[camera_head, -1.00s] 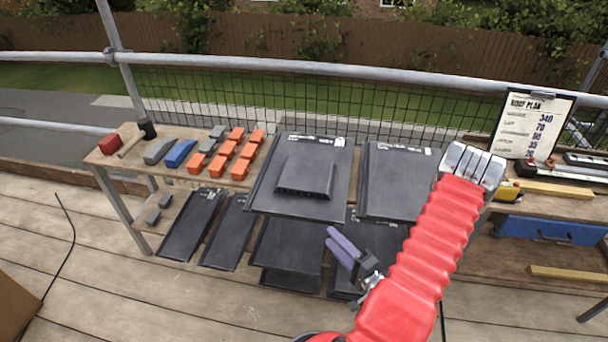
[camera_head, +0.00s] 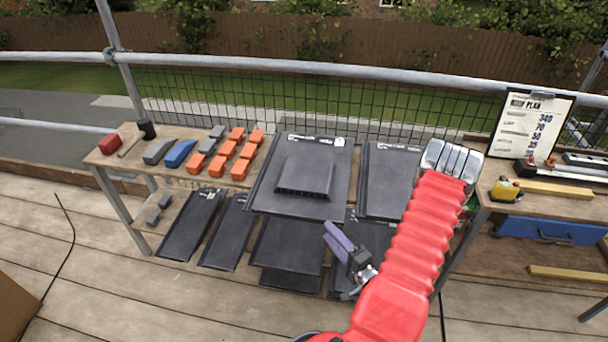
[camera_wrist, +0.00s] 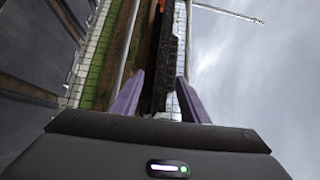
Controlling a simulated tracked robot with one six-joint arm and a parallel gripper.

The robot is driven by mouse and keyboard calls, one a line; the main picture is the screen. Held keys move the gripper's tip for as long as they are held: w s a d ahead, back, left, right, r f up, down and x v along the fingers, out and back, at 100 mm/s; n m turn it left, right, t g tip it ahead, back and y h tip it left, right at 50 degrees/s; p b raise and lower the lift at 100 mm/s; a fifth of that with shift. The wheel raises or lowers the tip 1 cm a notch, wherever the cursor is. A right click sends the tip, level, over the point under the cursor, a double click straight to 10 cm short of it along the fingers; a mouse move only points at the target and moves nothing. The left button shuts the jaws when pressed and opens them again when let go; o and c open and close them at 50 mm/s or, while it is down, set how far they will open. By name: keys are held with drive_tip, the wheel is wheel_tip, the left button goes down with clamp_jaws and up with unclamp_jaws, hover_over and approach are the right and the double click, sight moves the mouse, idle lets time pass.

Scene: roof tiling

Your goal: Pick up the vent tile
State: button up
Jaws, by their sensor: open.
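The vent tile (camera_head: 304,178) is a dark grey tile with a raised, slotted hood. It lies on the top shelf of the rack, in the middle of the head view. My gripper (camera_head: 336,238) has purple fingers and is in front of the rack, below and to the right of the vent tile, apart from it. In the wrist view, the two fingers of my gripper (camera_wrist: 158,95) stand apart with nothing seen held between them. That view looks out past the rack towards fence and sky, tilted sideways.
A plain dark tile (camera_head: 388,180) lies right of the vent tile. Orange clips (camera_head: 241,168) and grey and blue blocks lie to the left. More dark tiles (camera_head: 290,244) are on the lower shelf. A roof plan board (camera_head: 530,125) stands on the right bench.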

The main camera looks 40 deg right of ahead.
sight(314, 213)
drive_tip(key=shift+w+d+r, duration=0.1)
drive_tip(key=shift+w+d, duration=0.1)
drive_tip(key=shift+w, duration=1.05)
drive_tip(key=shift+w+d, duration=0.15)
drive_tip(key=shift+w, duration=1.05)
drive_tip(key=shift+w+d+r, duration=0.1)
drive_tip(key=shift+w+d, duration=0.05)
drive_tip(key=shift+w, duration=0.7)
drive_tip(key=shift+w+d+r, duration=0.1)
drive_tip(key=shift+w+d, duration=0.05)
drive_tip(key=shift+w, duration=0.7)
drive_tip(key=shift+w+d+r, duration=0.1)
drive_tip(key=shift+w+d, duration=0.05)
drive_tip(key=shift+w, duration=0.7)
drive_tip(key=shift+c, duration=0.6)
drive_tip(key=shift+f, duration=0.1)
clamp_jaws()
